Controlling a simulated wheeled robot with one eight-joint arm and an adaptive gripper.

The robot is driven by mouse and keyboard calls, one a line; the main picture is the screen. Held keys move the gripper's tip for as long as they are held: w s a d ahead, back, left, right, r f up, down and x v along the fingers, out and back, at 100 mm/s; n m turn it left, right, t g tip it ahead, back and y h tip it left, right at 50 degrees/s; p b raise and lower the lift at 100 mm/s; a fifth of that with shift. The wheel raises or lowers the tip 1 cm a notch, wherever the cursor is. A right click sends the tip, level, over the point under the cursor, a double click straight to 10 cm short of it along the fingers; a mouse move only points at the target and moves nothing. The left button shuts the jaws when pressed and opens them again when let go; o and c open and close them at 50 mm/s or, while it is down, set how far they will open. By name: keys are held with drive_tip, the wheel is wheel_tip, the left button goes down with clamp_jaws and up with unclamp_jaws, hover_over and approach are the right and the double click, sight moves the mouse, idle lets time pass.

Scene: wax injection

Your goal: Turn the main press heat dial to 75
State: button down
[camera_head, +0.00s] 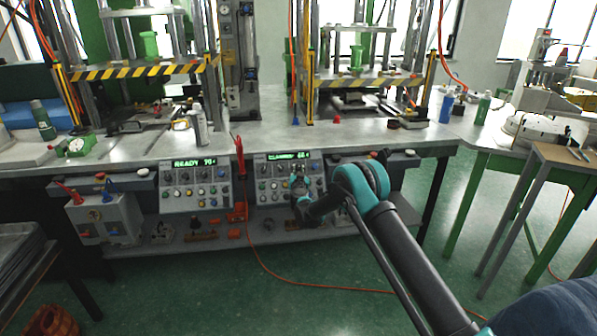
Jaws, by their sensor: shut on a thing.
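Two grey control panels hang below the front edge of the bench. The left panel (194,194) has a green display (193,163) that appears to read READY 70. The right panel (268,193) has a similar display (287,156); its word is too blurred to read and its number looks like 66 or 68. Both carry rows of small dials and buttons. My arm reaches in from the lower right, and my gripper (299,180) is at the right panel, shut on a dial there. My gripper and wrist hide that dial and its pointer, and nearby controls.
Two presses with yellow-black striped bars (130,72) stand on the bench. A grey box with a red lever (105,215) stands left of the panels. An orange hose (262,265) runs across the green floor. A wooden-topped table (562,158) stands at right.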

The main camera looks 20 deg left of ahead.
drive_tip(key=c, duration=1.2)
unclamp_jaws()
drive_tip(key=shift+s, duration=0.1)
drive_tip(key=v, duration=1.2)
